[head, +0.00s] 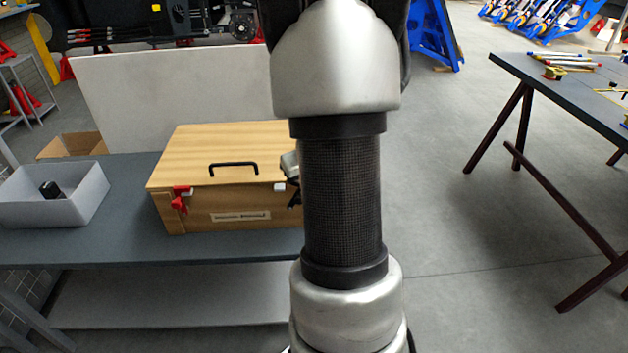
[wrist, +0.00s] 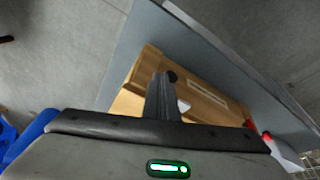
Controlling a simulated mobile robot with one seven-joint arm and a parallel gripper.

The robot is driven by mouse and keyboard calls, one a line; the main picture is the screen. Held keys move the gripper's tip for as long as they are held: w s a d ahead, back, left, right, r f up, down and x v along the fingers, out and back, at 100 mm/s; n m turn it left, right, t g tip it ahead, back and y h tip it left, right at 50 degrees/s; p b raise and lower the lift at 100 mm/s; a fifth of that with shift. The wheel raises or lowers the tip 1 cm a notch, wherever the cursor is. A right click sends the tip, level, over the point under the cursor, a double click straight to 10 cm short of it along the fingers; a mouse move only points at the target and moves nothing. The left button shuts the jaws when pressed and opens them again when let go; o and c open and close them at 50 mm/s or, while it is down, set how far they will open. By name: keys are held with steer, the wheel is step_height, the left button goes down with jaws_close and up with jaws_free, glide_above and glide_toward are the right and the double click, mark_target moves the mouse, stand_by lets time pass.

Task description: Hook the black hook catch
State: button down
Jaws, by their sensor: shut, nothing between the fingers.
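The wooden box (head: 225,180) has a closed lid with a black handle (head: 233,168). A small dark part (head: 294,198) at the right of its front, beside my arm, appears to be the black hook catch. A small white plate (head: 280,187) sits just left of it. In the wrist view, a black part (wrist: 172,76) lies right by the tips of my gripper (wrist: 164,76); contact cannot be told. My gripper's fingers are together with nothing held. My arm hides the box's right end in the head view, so whether the catch is hooked cannot be seen.
A red catch (head: 180,199) is at the box's front left. A grey bin (head: 80,205) with a black item (head: 49,189) stands left on the bench (head: 130,245). A white panel (head: 165,95) stands behind. Another table (head: 575,85) is at right, with open floor between.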

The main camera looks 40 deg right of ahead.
steer(key=shift+w+a+r+h+p, duration=0.15)
steer(key=shift+w+a+p, duration=0.15)
steer(key=shift+a+p, duration=0.2)
steer(key=shift+w+a+r+h+p, duration=0.15)
steer(key=shift+w+a+p, duration=0.15)
steer(key=shift+a+p, duration=0.15)
steer(key=shift+r+p, duration=0.5)
steer(key=shift+r, duration=0.35)
steer(key=shift+d+r, duration=0.1)
